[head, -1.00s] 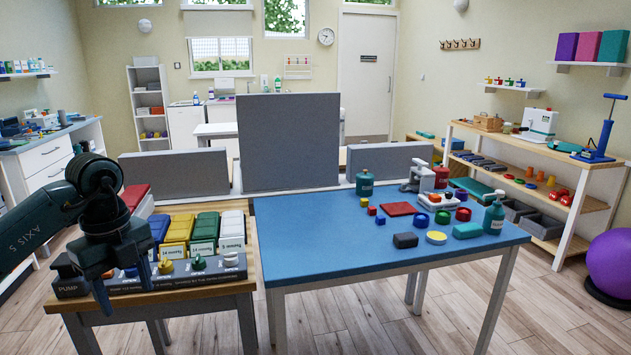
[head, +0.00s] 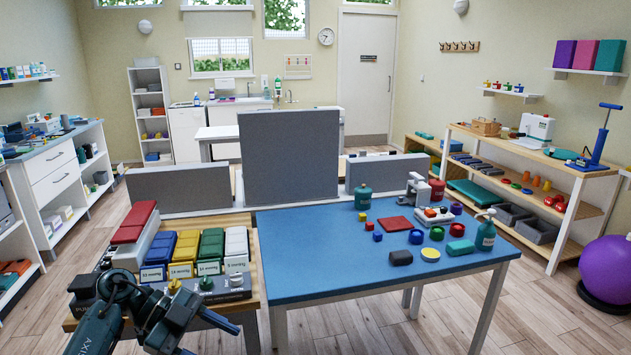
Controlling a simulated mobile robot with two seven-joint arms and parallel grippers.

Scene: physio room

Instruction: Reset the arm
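My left arm comes in at the bottom left. My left gripper (head: 204,337) is low at the bottom edge of the head view, in front of the wooden side table (head: 252,255). Its two blue fingers look spread apart, with nothing visible between them. The arm covers part of the dark control strip on that table, where a green knob (head: 206,284) and a white knob (head: 237,281) show. My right gripper is not in view.
The blue table (head: 320,250) to the right holds a dark green bottle (head: 363,197), a pump bottle (head: 486,230), a red pad (head: 394,224) and small coloured blocks. Its left half is clear. Grey upright panels (head: 290,155) stand behind. A purple ball (head: 608,265) is at the right.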

